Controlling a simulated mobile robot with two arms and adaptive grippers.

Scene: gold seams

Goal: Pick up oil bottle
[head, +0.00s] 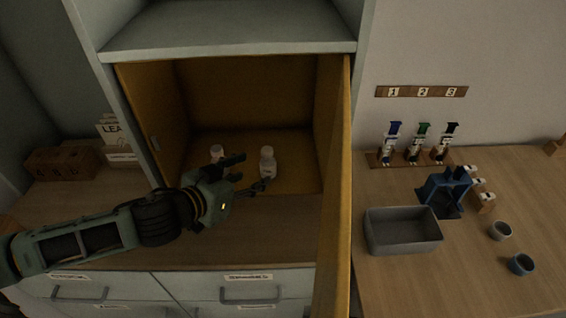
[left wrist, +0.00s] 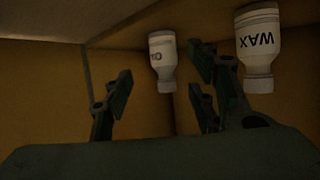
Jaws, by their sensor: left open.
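Two small white bottles stand inside the open yellow cabinet. One (head: 267,160) stands just past my open left gripper (head: 249,172) in the head view. The other (head: 217,152) is partly hidden behind that gripper. The left wrist view is upside down. There a bottle with a partly visible, unreadable label (left wrist: 162,58) lies between the open fingers (left wrist: 160,85), apart from them; it may be the oil bottle. My right gripper is not in view.
The yellow cabinet door (head: 335,200) stands open to the right of my left arm. A shelf (head: 230,38) is above. On the right table are a grey bin (head: 403,240), a blue holder (head: 443,190), small cups and a numbered rack.

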